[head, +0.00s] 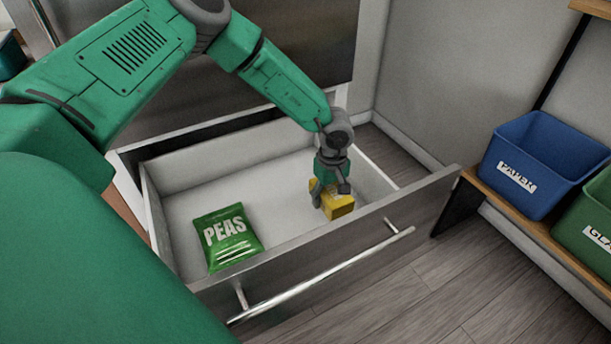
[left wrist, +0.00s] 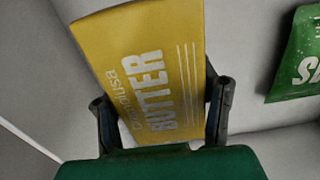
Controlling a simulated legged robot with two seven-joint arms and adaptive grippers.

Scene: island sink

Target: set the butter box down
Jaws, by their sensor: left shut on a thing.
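The yellow butter box (head: 338,206) is inside the open drawer (head: 285,161), toward its right end. My left gripper (head: 330,190) is shut on the butter box from above. In the left wrist view the butter box (left wrist: 150,75), with its BUTTER lettering, sits between the two dark fingers (left wrist: 162,110). I cannot tell whether the underside of the box touches the drawer floor. My right gripper is not in view.
A green bag of peas (head: 230,237) lies in the left part of the drawer, apart from the box. The drawer front with its long handle (head: 320,275) stands nearest me. A blue PAPER bin (head: 540,160) and a green bin (head: 590,225) stand on a shelf at right.

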